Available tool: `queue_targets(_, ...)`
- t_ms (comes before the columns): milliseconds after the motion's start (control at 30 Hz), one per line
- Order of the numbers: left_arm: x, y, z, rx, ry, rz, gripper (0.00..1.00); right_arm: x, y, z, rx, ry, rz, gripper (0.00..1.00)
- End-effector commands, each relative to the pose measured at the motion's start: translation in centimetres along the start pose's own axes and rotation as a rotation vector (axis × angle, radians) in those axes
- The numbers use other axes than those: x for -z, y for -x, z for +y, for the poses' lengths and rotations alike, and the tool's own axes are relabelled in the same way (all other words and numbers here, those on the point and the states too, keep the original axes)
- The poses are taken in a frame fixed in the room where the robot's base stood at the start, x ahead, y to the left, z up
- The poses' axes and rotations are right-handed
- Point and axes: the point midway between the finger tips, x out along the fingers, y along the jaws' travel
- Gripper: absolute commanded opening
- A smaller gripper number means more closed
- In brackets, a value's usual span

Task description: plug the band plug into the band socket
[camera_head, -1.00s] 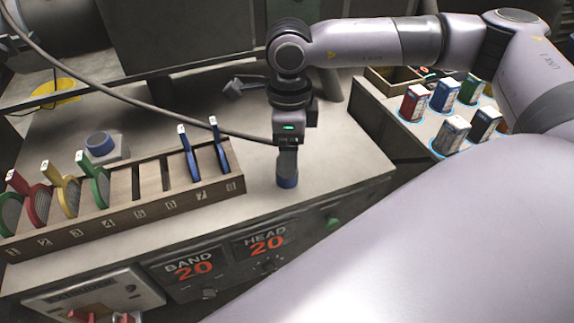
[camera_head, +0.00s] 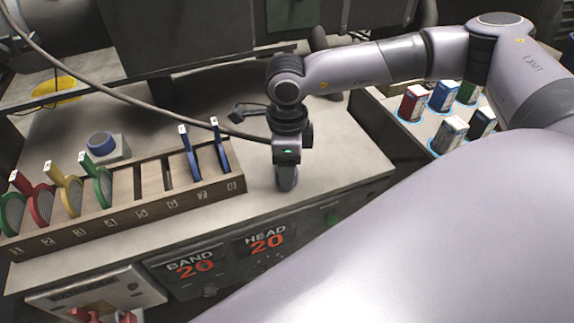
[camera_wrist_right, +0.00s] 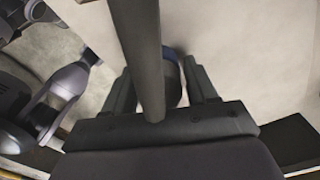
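The band plug (camera_head: 287,179) is a grey cylinder standing upright on the desk in the head view. A dark cable (camera_head: 165,115) runs from the upper left towards its top. My right gripper (camera_head: 287,182) points straight down over the plug. In the right wrist view its fingers (camera_wrist_right: 160,78) stand open on either side of the plug (camera_wrist_right: 173,80), whose far end has a blue ring. The cable (camera_wrist_right: 140,55) covers part of that view. A blue round piece on a grey block (camera_head: 101,144) stands at the desk's left; I cannot tell if it is the socket. My left gripper is out of view.
A wooden rack (camera_head: 150,212) with numbered slots holds several coloured paddles to the left of the plug. Several small boxes (camera_head: 442,96) stand on a counter at the right. A panel (camera_head: 195,265) reads BAND 20 and HEAD 20. The desk right of the plug is clear.

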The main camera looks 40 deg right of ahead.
Motion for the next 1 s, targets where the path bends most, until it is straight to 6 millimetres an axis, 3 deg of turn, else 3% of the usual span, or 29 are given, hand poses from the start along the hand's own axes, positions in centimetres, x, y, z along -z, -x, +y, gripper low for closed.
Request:
queue_targets(33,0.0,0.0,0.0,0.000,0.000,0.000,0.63,0.0,0.0,0.0,0.000,0.000,0.000,0.39)
queue_targets(100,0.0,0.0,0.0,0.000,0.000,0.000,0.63,0.0,0.0,0.0,0.000,0.000,0.000,0.21)
queue_targets(567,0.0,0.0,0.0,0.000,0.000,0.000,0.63,0.0,1.0,-0.1,0.002,0.000,-0.002,0.20)
queue_targets(767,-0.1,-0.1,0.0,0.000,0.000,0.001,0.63,-0.1,4.3,-0.1,0.004,-0.001,-0.005,0.20)
queue_targets(1000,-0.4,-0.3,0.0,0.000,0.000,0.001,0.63,-0.1,11.2,-0.1,0.004,0.000,-0.006,0.20)
